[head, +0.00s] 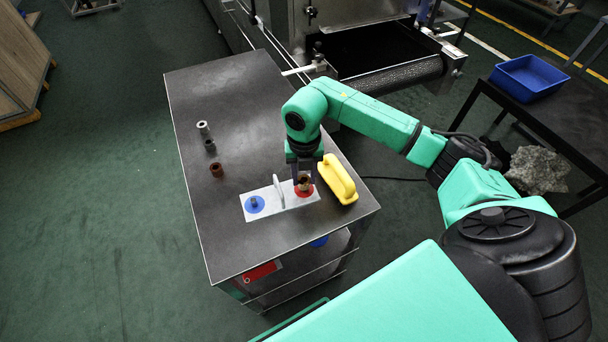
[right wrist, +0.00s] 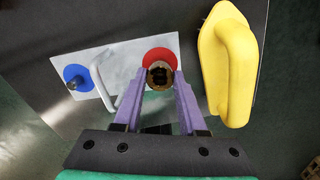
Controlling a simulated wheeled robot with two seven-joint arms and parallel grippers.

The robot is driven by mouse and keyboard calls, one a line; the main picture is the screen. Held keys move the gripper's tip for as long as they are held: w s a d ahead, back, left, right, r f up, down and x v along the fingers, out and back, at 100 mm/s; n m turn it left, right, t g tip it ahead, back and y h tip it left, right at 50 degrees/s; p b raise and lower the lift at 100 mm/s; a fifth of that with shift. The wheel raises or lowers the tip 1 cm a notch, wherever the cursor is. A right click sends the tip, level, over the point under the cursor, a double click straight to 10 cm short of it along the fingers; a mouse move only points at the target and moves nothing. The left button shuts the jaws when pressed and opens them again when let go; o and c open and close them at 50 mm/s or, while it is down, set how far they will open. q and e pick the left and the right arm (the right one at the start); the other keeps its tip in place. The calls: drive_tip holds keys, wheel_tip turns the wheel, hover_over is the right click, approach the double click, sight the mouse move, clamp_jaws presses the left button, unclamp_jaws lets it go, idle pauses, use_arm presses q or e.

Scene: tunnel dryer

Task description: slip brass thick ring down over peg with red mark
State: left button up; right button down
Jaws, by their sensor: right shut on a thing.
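The brass thick ring (head: 304,185) is a short brown-gold tube, held upright over the red mark (head: 298,192) at the right end of a grey plate (head: 272,205). My right gripper (head: 304,178) points down and is shut on the ring. In the right wrist view the ring (right wrist: 160,75) sits between the purple fingers, overlapping the red mark (right wrist: 155,55). The peg at the red mark is hidden by the ring and fingers, so I cannot tell whether the ring is around it or above it. My left gripper is not in view.
The plate has a blue-marked peg (head: 254,203) and an upright handle (head: 279,190). A yellow handled block (head: 338,180) stands close right. A light grey ring (head: 203,127), dark ring (head: 210,145) and brown ring (head: 216,169) stand at left. The table's far part is clear.

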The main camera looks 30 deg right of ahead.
drive_tip(key=shift+f+b, duration=0.65)
drive_tip(key=shift+f, duration=0.25)
drive_tip(key=shift+c, duration=1.9)
unclamp_jaws()
drive_tip(key=shift+r, duration=0.1)
wheel_tip(320, 180, up, 15)
drive_tip(key=shift+f, duration=0.2)
